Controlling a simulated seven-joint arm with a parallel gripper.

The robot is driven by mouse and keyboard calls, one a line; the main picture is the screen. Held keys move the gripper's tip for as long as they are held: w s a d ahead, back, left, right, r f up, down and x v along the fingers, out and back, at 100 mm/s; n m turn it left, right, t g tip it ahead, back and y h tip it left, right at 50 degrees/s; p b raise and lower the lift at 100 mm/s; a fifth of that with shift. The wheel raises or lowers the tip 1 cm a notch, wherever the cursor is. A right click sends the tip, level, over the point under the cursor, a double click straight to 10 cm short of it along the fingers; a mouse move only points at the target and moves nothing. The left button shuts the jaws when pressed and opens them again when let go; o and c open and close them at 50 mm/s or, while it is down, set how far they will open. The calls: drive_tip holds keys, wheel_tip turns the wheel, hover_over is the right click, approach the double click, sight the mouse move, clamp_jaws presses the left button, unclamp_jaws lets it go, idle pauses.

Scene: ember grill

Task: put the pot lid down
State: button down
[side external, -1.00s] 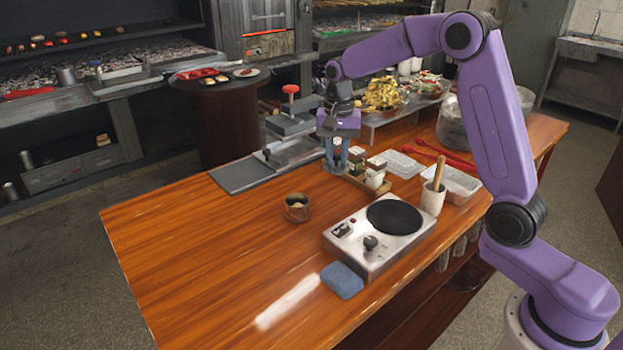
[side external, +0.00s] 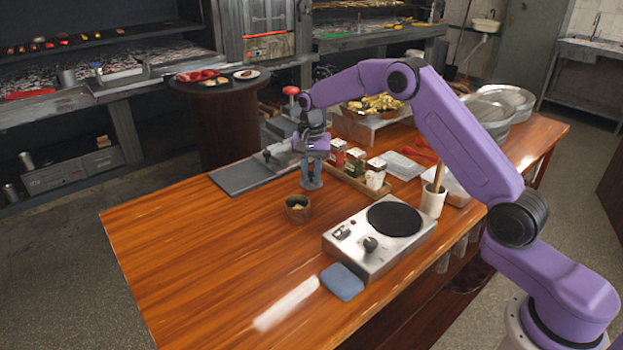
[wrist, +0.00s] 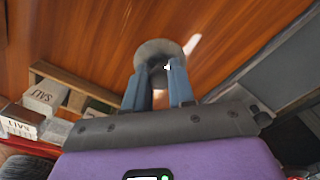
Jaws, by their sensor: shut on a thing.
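My gripper (side external: 311,175) points down over the wooden table, with its blue fingers shut. In the wrist view the fingers (wrist: 158,80) hold a small round grey pot lid (wrist: 152,47) between their tips. The lid shows only faintly in the side view, at the fingertips, and I cannot tell whether it touches the table. A small brown pot (side external: 298,210) with something yellowish inside stands open, just in front of and slightly left of my gripper.
A wooden rack of spice boxes (side external: 376,175) stands close to the right of my gripper. A grey metal plate (side external: 240,176) lies to the left. A hot plate (side external: 375,262) and a blue cloth (side external: 342,281) are in front. The table's left front (side external: 190,260) is clear.

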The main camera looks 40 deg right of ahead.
drive_tip(key=shift+f, duration=1.05)
drive_tip(key=shift+f, duration=0.15)
drive_tip(key=c, duration=1)
unclamp_jaws()
drive_tip(key=shift+o, duration=0.2)
